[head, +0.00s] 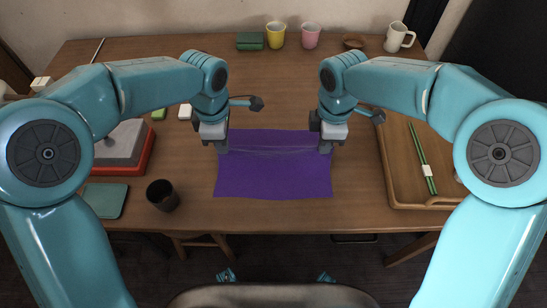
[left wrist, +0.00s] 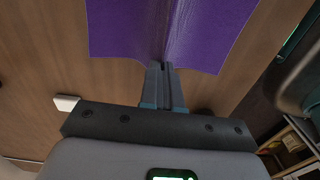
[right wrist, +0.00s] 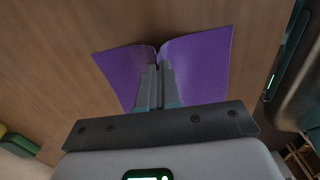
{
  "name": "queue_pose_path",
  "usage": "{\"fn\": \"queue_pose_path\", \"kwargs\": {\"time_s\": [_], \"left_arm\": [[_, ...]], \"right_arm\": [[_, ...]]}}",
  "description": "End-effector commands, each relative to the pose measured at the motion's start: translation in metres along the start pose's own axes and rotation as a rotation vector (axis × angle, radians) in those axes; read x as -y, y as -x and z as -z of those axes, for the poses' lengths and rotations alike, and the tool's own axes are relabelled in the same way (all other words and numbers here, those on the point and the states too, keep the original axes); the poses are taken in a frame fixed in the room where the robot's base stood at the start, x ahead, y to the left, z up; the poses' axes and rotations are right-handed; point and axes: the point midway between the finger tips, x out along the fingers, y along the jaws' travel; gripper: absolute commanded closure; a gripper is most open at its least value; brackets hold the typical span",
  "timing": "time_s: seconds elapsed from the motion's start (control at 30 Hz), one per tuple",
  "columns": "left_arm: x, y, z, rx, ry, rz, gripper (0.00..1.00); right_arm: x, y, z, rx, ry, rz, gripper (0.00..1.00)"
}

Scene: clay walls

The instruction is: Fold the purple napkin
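The purple napkin (head: 273,178) lies spread near the table's front edge, with a raised crease running across it between my two grippers. My left gripper (head: 222,149) is at the napkin's left edge. In the left wrist view its fingers (left wrist: 164,70) are shut with purple cloth (left wrist: 125,28) pinched between them. My right gripper (head: 325,147) is at the napkin's right edge. In the right wrist view its fingers (right wrist: 156,70) are close together on a pinched fold of the cloth (right wrist: 200,65). The fingertips are partly hidden by the cloth.
A wooden tray (head: 393,165) with green chopsticks (head: 422,158) is at the right. Mugs (head: 275,35) stand along the back. The table's middle behind the napkin is clear.

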Motion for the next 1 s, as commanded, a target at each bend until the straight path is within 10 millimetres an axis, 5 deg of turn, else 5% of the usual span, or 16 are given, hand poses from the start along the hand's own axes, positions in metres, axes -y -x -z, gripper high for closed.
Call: {"fn": "queue_pose_path", "kwargs": {"time_s": [0.27,0.7,1.0], "left_arm": [[0.0,0.032,0.0,0.0,0.0,0.0,1.0],[0.0,0.117,-0.002,0.0,0.0,0.0,1.0],[0.0,0.129,-0.002,0.0,0.0,0.0,1.0]], "right_arm": [[0.0,0.032,0.0,0.0,0.0,0.0,1.0],[0.0,0.117,0.002,0.0,0.0,0.0,1.0],[0.0,0.129,0.002,0.0,0.0,0.0,1.0]]}}
